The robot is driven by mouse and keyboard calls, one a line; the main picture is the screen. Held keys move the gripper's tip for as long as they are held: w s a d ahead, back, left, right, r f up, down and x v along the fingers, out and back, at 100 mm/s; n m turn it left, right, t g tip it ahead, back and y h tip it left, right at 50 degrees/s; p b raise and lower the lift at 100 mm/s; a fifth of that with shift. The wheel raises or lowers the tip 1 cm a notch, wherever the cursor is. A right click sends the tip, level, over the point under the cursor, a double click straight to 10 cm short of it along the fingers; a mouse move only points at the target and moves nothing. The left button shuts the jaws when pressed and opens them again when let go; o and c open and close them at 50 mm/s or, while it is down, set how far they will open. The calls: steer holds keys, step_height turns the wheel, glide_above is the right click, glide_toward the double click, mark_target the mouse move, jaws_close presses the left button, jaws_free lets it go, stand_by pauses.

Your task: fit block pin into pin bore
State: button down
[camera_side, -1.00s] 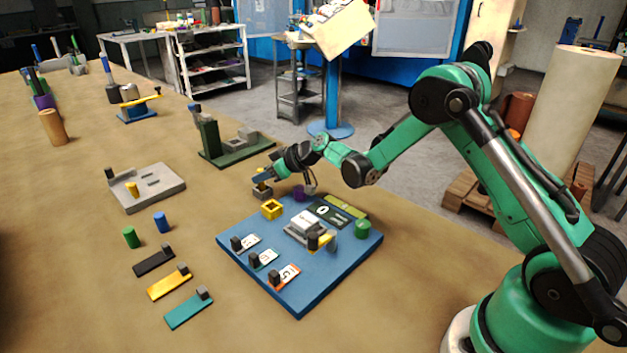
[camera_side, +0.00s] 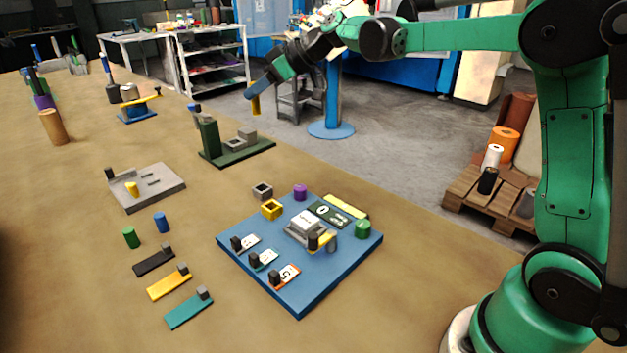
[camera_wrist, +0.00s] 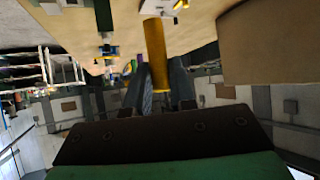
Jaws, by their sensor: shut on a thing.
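My gripper (camera_side: 253,94) is raised high above the far side of the table, behind the blue board. It is shut on a yellow block pin (camera_side: 256,106), which hangs downward below the fingers. In the wrist view, the same pin is a long golden cylinder between the grey fingers, reaching out past their tips. It is well apart from every fixture. A dark green fixture (camera_side: 209,138) with grey blocks (camera_side: 246,133) stands below and left of my gripper. I cannot make out which opening is the pin bore.
A grey plate (camera_side: 160,195) stands left.

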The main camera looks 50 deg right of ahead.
steer(key=s+a+r+n+g+y, duration=0.1)
steer(key=s+a+n+y, duration=0.1)
steer(key=s, duration=0.2)
steer(key=n, duration=0.1)
glide_above(286, 226)
steer(key=w+d, duration=0.2)
steer(key=w, duration=0.3)
steer(key=shift+g+y, duration=0.3)
step_height(286, 226, down, 15)
steer(key=shift+s+f, duration=0.1)
steer(key=shift+f, duration=2.1)
steer(key=c, duration=0.7)
jaws_free()
steer(key=shift+f, duration=0.1)
steer(key=shift+c, duration=0.2)
